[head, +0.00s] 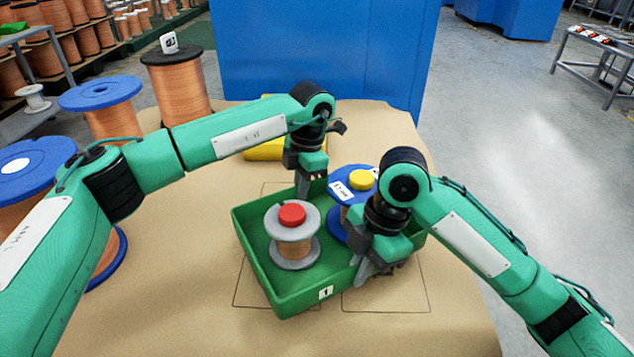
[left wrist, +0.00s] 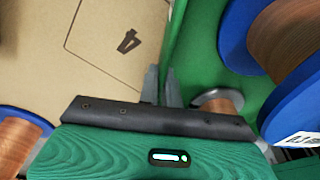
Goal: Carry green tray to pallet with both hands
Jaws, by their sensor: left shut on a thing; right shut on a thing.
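The green tray (head: 282,302) is over the middle of a tan surface (head: 180,290) with drawn rectangles. It holds a grey-flanged copper spool with a red knob (head: 292,215) and a blue-flanged spool with a yellow knob (head: 361,179). My left gripper (head: 303,192) is shut on the tray's far wall; in the left wrist view its fingers (left wrist: 163,88) straddle that wall. My right gripper (head: 366,272) is shut on the tray's near right wall, its arm partly hiding the blue spool. I cannot tell whether the tray touches the surface. I cannot identify the pallet for certain.
Large copper spools (head: 176,85) stand along the left and back-left of the surface. A yellow object (head: 270,150) lies behind my left arm. A blue cabinet (head: 320,50) stands behind. Bare surface lies left of the tray; open floor (head: 510,130) is at right.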

